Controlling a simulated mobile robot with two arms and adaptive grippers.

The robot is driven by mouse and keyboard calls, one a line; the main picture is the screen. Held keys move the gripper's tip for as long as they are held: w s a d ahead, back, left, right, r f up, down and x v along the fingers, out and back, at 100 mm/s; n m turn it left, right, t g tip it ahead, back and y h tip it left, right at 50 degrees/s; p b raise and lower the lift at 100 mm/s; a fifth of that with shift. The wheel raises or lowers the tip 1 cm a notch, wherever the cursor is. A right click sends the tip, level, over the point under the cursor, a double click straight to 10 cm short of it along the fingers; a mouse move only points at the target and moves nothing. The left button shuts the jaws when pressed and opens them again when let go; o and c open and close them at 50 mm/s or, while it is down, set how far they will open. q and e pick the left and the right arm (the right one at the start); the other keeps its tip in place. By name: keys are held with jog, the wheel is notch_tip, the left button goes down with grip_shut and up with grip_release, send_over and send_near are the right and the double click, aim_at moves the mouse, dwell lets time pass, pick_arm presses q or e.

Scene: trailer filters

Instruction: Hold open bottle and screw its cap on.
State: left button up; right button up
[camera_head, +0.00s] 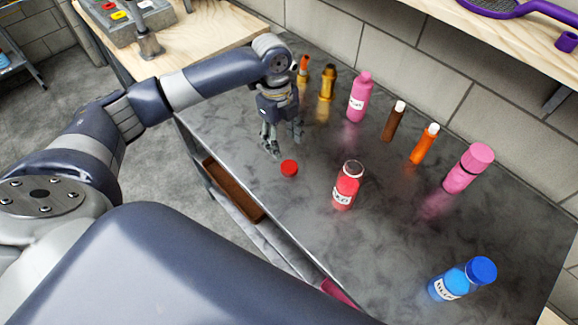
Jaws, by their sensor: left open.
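An open red bottle (346,187) with a white label stands upright near the middle of the dark worktop. Its mouth is uncovered. A round red cap (289,168) lies on the worktop to the left of the bottle, apart from it. My left gripper (283,147) points down just behind and to the left of the red cap. It is open, with its fingers apart and nothing seen between them. I cannot tell its exact height above the worktop. My right gripper does not show.
Behind stand a pink bottle (359,97), a brown bottle (394,121), an orange bottle (424,144) and a larger pink bottle (468,168). A blue bottle (462,280) is at front right. A gold bottle (327,83) stands near the gripper.

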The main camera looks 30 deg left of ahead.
pick_arm(q)
jog(key=shift+w+a+r, duration=0.1)
jog(key=shift+a+r, duration=0.1)
jog(key=shift+f, duration=0.1)
send_over(285, 165)
jog(key=shift+f+p, duration=0.45)
jog(key=shift+f, duration=2.25)
